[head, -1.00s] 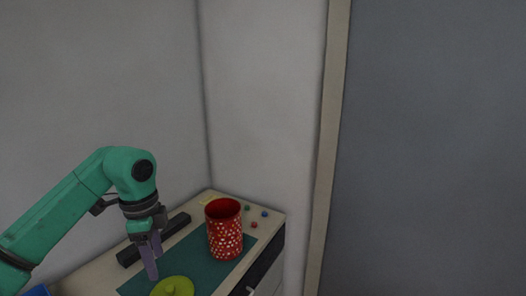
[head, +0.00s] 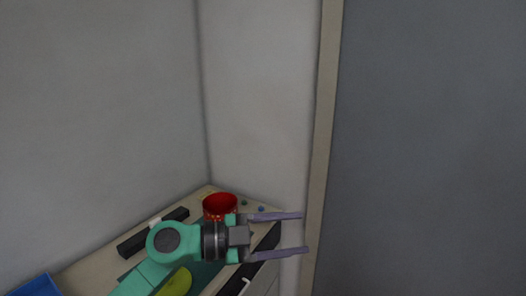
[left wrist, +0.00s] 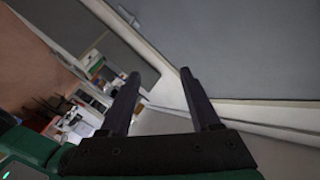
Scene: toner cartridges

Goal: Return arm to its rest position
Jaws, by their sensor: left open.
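My left gripper (head: 304,232) points to the right in the head view, above the right part of the cabinet top. Its two purple-grey fingers are spread apart with nothing between them. In the left wrist view the open fingers (left wrist: 162,88) also show empty, with a grey wall or door and a strip of floor beyond. My green left arm crosses in front of the cabinet top. My right gripper is in neither view.
A red patterned canister (head: 220,206) stands behind my arm, partly hidden. A black bar (head: 152,234) lies along the back. A blue tray (head: 36,287) is at lower left. A wall corner and door frame (head: 323,130) stand close at right.

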